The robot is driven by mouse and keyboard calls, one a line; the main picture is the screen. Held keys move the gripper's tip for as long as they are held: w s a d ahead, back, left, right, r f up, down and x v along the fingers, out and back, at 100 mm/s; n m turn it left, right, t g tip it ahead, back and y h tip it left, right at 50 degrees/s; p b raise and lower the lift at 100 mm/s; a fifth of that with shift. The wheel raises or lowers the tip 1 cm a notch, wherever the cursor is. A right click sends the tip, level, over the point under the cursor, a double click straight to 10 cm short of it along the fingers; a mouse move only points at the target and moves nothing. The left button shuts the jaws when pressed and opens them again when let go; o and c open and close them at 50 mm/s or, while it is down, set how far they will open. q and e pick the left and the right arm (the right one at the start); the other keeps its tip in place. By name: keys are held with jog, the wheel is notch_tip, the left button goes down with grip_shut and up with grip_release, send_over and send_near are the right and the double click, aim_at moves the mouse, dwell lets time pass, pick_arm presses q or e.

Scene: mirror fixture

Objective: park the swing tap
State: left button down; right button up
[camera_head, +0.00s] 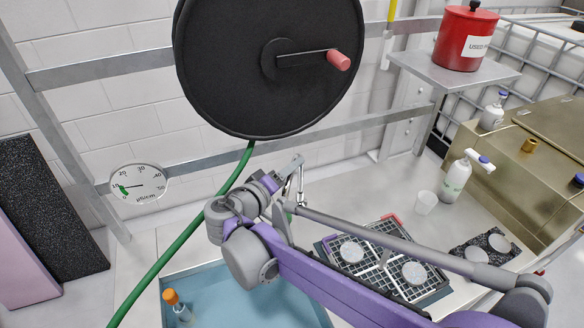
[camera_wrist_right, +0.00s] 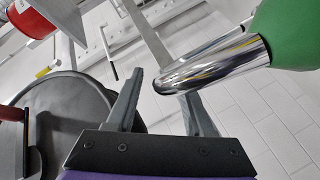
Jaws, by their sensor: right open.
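A shiny chrome tube (camera_wrist_right: 215,65), which looks like the swing tap, comes in from the upper right of the right wrist view. A thick green part (camera_wrist_right: 287,35) joins its right end. Its rounded left end lies over the gap between the fingers of my right gripper (camera_wrist_right: 165,102). The jaws are open, and I cannot tell whether they touch the tube. In the head view my right gripper (camera_head: 292,174) is small, below the reel. The tap cannot be made out clearly there. My left gripper is not in view.
A black hose reel (camera_head: 225,70) hangs above, with a green hose (camera_head: 180,240) running down left. A blue-lined basin (camera_head: 225,285) holds an orange-capped bottle (camera_head: 180,309). A rack (camera_head: 385,235), cup (camera_head: 424,203) and white bottle (camera_head: 456,180) stand right. A round gauge (camera_head: 139,184) is at left.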

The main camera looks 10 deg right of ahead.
jog(key=shift+w+d+f, duration=0.15)
jog(key=shift+w+d, duration=0.25)
jog(key=shift+w, duration=0.05)
grip_shut()
dwell(1.2)
